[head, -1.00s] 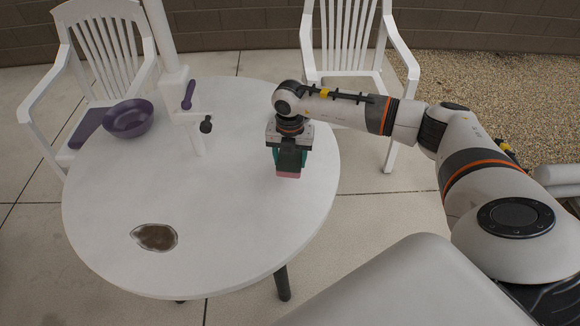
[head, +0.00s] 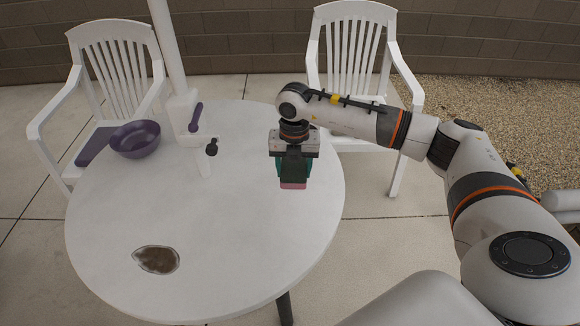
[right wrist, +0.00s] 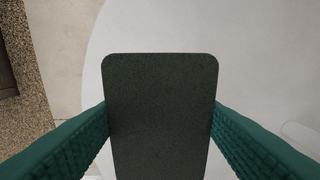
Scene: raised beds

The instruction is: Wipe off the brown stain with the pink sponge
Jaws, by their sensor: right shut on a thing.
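The brown stain (head: 158,260) is an irregular patch with a pale rim near the front left edge of the round white table (head: 190,220). My right gripper (head: 294,172) is over the right side of the table, to the right of and farther back than the stain. It is shut on the pink sponge (head: 293,185), whose pink underside shows below the fingers. In the right wrist view the sponge's dark top face (right wrist: 160,115) sits between the two green fingers. I cannot tell whether the sponge touches the table. My left gripper is not in view.
A white post (head: 166,45) with a stand holding a purple-handled tool (head: 196,117) rises behind. White chairs (head: 352,60) stand behind the table. The tabletop between sponge and stain is clear.

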